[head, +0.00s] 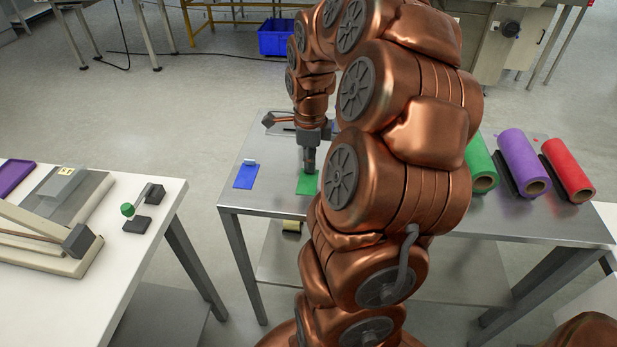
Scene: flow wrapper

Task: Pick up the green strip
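The green strip (306,184) lies flat on the metal table (233,196), near its front edge. My arm hides part of the area to its right. My gripper (309,170) points down over the strip's far part, at or just above it. I cannot tell whether it touches the strip. The fingers look close together, but they are too small to show whether they are open or shut.
A blue strip (245,176) lies to the left on the same table. Green (482,168), purple (524,165) and red (568,170) rolls lie at the right. A blue bin (277,38) is on the floor behind.

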